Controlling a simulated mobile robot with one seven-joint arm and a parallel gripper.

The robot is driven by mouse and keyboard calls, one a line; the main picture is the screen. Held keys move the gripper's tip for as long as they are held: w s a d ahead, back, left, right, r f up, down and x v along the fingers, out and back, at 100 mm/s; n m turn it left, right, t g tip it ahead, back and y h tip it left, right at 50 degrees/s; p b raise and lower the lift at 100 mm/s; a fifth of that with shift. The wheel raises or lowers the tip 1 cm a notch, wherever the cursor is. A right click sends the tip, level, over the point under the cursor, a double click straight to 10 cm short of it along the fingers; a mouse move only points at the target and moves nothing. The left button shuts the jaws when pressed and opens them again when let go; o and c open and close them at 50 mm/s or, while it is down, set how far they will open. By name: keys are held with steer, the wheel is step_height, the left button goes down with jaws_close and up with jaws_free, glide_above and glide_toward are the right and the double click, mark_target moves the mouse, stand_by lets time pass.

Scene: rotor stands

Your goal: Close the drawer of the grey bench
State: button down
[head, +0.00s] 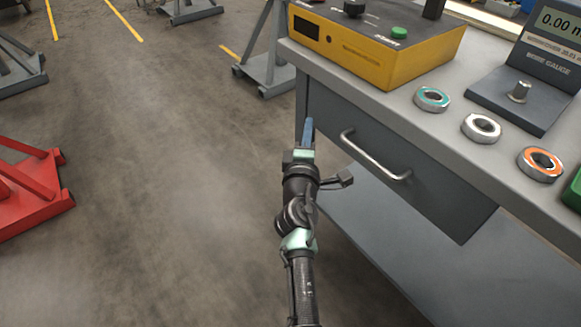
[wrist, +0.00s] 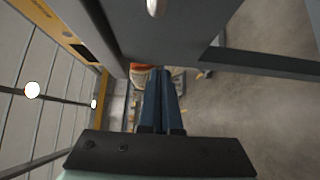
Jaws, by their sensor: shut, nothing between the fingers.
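The grey bench (head: 445,128) stands at the right in the head view. Its drawer (head: 425,205) has a dark grey front with a silver bar handle (head: 376,157). The front sits just under the worktop edge; I cannot tell whether it is fully flush. My gripper (head: 308,130) has blue fingers held together, empty, left of the handle near the drawer's left end. I cannot tell whether it touches the bench. In the wrist view, the shut fingers (wrist: 161,75) extend below a grey panel, with part of the handle (wrist: 155,7) at the top edge.
A yellow box (head: 370,55), several bearing rings and a gauge (head: 530,85) are on the worktop. A lower shelf (head: 400,260) lies under the drawer. A red stand (head: 30,195) is at left; open floor (head: 170,180) lies between.

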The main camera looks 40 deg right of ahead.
steer(key=v, duration=0.9)
steer(key=w+a+r+m+t, duration=0.1)
steer(key=a+r+m+t, duration=0.2)
steer(key=r, duration=0.6)
steer(key=w+a+r+m+t+y, duration=0.15)
steer(key=a+r, duration=0.35)
steer(key=r, duration=0.5)
steer(key=w+a+r+m+t, duration=0.15)
steer(key=a+r+m, duration=0.25)
steer(key=r, duration=0.5)
steer(key=s+a+r+t+y+p, duration=0.1)
steer(key=s+a+r+t+y, duration=0.3)
steer(key=s+a+r+y, duration=0.45)
steer(key=s+a+r+t+y, duration=0.35)
steer(key=s+a+r, duration=0.4)
steer(key=r, duration=0.65)
step_height(320, 180, up, 26)
steer(key=w+h+p, duration=0.1)
steer(key=w+p, duration=0.1)
steer(key=p, duration=2.5)
steer(key=shift+w+a+m+t, duration=0.35)
steer(key=shift+w+a+m, duration=0.05)
steer(key=shift+a+m, duration=0.1)
steer(key=shift+d+r, duration=0.1)
steer(key=shift+d, duration=0.05)
